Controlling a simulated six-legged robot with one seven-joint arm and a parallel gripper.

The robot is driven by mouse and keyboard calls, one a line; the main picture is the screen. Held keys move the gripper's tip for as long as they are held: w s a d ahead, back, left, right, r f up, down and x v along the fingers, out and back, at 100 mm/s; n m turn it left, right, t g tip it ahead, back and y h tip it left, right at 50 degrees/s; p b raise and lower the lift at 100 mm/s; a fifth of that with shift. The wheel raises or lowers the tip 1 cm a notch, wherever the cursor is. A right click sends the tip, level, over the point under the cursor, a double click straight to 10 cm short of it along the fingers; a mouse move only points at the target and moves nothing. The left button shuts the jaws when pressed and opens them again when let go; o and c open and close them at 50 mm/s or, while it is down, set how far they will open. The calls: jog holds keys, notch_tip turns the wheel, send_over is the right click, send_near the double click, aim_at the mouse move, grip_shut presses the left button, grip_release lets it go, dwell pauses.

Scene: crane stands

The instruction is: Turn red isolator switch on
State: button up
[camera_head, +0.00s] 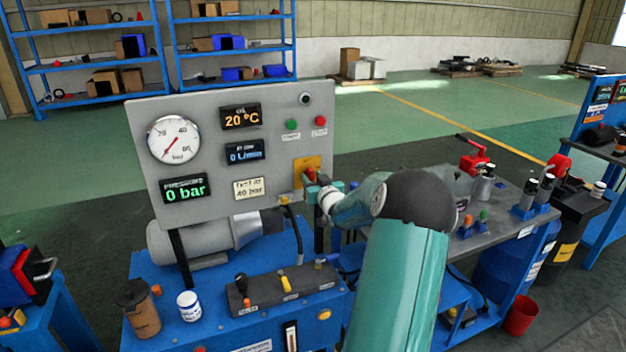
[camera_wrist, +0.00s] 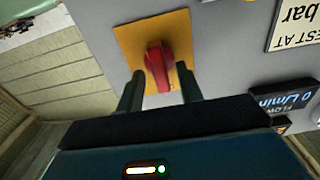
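The red isolator switch (camera_wrist: 157,66) is a red handle on a square yellow plate (camera_wrist: 130,38) on the grey panel. In the wrist view my gripper (camera_wrist: 161,84) is open, with one dark finger on each side of the handle. Gaps show between the fingers and the handle, so I see no grip on it. In the head view the yellow plate (camera_head: 313,161) is at the panel's lower right, and my gripper (camera_head: 318,182) is right at it, partly hiding the red switch (camera_head: 310,174).
The grey panel (camera_head: 212,108) also bears a pressure gauge (camera_head: 173,139), lit displays, a green button (camera_head: 292,124) and a red button (camera_head: 320,121). Below is a blue bench with a lever block (camera_head: 285,287), a jar (camera_head: 188,306) and a brown container (camera_head: 139,310). A grey-topped bench with tools stands right.

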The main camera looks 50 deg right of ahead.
jog(key=shift+w, duration=0.1)
grip_shut()
jog(key=shift+m, duration=0.3)
jog(key=m, duration=0.3)
jog(key=shift+d+f+m, duration=0.1)
jog(key=shift+d+m, duration=0.05)
jog(key=shift+m, duration=0.15)
jog(key=shift+s+d+f+m, duration=0.1)
jog(key=shift+f+m, duration=0.05)
jog(key=shift+m, duration=2.15)
jog(key=shift+s+f+m, duration=0.1)
jog(key=shift+f+m, duration=0.1)
jog(key=shift+m, duration=2.1)
jog(key=shift+d+f+m, duration=0.1)
jog(key=shift+f+m, duration=0.05)
jog(key=shift+m, duration=2.15)
